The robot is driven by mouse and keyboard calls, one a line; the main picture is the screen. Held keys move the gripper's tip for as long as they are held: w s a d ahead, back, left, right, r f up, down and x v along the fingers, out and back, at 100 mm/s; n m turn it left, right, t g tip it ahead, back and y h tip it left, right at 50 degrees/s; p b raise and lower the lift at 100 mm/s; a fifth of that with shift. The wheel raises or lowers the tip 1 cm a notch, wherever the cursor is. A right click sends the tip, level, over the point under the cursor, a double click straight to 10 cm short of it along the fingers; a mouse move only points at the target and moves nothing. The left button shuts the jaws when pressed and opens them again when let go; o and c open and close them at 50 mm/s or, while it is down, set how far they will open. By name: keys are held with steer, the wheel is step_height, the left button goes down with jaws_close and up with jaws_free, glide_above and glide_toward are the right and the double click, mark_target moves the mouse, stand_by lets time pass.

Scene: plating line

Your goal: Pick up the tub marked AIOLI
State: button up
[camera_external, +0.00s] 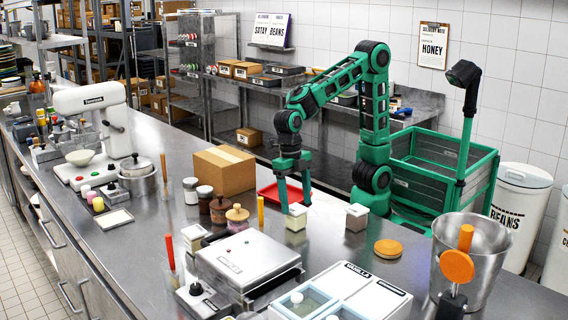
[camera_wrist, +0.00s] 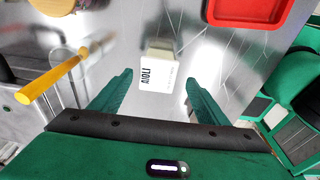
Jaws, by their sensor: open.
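The tub marked AIOLI (camera_wrist: 155,75) shows its white lettered face in the wrist view, with a cream part above it. It lies between the two green fingers of my gripper (camera_wrist: 160,77) in that view, with a gap on each side. My gripper (camera_external: 295,204) is open and empty, pointing down over the steel counter. In the external view a small pale tub (camera_external: 296,222) stands just below the fingertips; its marking cannot be read there, but its place fits the AIOLI tub. Whether the fingers reach down beside it is unclear.
A similar pale tub (camera_external: 357,217) stands to the right. A red tray (camera_external: 268,191) lies behind the gripper, beside a cardboard box (camera_external: 224,171). Jars (camera_external: 237,218) and an upright orange handle (camera_external: 260,211) stand left. A steel press (camera_external: 248,262) and an orange disc (camera_external: 388,249) are nearer.

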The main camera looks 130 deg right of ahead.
mark_target(295, 207)
steer(key=f, duration=0.5)
steer(key=shift+w+a, duration=0.15)
steer(key=shift+w, duration=0.1)
steer(key=c, duration=1.3)
